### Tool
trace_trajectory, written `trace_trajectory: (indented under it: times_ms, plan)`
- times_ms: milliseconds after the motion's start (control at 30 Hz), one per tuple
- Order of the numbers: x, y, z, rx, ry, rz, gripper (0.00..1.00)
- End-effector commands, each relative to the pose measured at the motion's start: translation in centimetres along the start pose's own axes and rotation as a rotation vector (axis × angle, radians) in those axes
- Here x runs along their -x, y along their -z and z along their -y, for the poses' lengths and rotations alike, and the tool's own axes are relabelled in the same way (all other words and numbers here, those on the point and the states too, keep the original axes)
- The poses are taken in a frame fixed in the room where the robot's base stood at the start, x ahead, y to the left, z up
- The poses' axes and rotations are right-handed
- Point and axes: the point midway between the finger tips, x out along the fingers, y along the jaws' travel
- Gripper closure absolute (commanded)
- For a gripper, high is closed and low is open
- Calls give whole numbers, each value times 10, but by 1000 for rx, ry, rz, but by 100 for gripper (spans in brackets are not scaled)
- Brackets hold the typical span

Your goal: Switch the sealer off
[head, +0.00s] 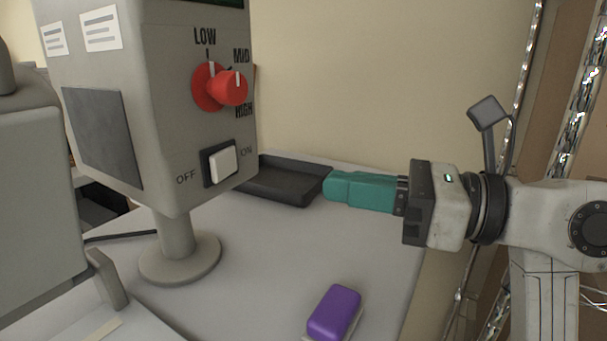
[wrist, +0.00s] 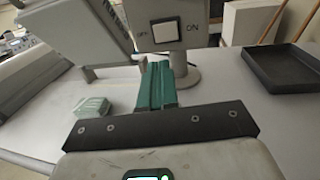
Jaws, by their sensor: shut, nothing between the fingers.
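The sealer's grey control box (head: 160,110) stands on a round post at the left of the head view. Its front has a white rocker switch (head: 222,165) in a dark frame, with OFF at its left and ON at its right. I cannot tell for sure which side is pressed in. A red knob (head: 228,87) sits above it among LOW, MID and HIGH. My gripper (head: 328,187) has teal fingers, shut and empty, to the right of the switch and apart from it. In the wrist view the switch (wrist: 165,33) shows beyond the fingertips (wrist: 157,66).
A black tray (head: 285,187) lies on the table behind the fingers. A purple block (head: 335,312) lies near the front edge. A pale green block (wrist: 92,107) shows at the left in the wrist view. The grey tabletop (head: 270,265) between post and purple block is clear.

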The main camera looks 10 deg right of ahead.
Motion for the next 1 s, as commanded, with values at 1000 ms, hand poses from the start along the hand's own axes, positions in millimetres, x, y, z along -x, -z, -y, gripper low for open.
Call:
trace_trajectory:
  times_ms: [1000]
  plan:
    - [-130, 0, -1, 1, -1, 1, 100]
